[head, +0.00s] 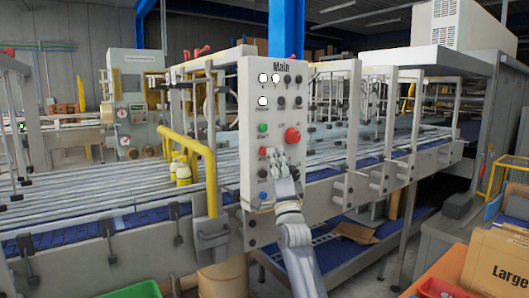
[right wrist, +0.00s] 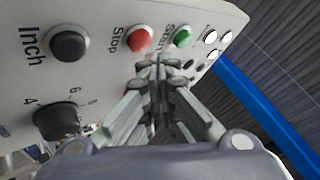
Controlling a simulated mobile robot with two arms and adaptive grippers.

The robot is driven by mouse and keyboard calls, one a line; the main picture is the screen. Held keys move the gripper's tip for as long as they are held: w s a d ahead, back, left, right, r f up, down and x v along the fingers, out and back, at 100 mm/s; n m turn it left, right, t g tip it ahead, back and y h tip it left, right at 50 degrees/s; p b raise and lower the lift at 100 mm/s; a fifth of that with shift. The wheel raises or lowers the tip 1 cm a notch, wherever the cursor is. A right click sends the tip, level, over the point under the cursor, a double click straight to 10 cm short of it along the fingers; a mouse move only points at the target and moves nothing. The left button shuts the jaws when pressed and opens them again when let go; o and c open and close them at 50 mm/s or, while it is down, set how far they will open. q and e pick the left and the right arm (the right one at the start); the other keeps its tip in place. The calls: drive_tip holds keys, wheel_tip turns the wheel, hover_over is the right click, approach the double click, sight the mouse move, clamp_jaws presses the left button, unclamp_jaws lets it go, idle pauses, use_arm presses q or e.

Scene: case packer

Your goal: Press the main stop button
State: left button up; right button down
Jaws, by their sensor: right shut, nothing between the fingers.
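The grey control panel (head: 246,100), headed "Main", stands upright in the middle of the head view. Its small red stop button (head: 263,151) is in the left column, below the green start button (head: 263,127). In the right wrist view the red button labelled "Stop" (right wrist: 139,39) shows in full, between "Inch" (right wrist: 69,43) and the green button (right wrist: 182,37). My right gripper (head: 272,156) is in front of the panel, just right of the stop button. Its fingertips (right wrist: 158,65) are together and empty, close to the button; contact cannot be told. My left gripper is not in view.
A larger red mushroom button (head: 292,135) sits right of the stop button. A black knob (right wrist: 56,119) is lower on the panel. A yellow rail (head: 208,165) stands left of the panel. Conveyor lanes (head: 110,188) run behind. A cardboard box (head: 497,262) is at lower right.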

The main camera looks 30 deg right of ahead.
drive_tip(key=s+p, duration=0.1)
drive_tip(key=s, duration=0.4)
drive_tip(key=shift+d, duration=0.2)
idle(0.9)
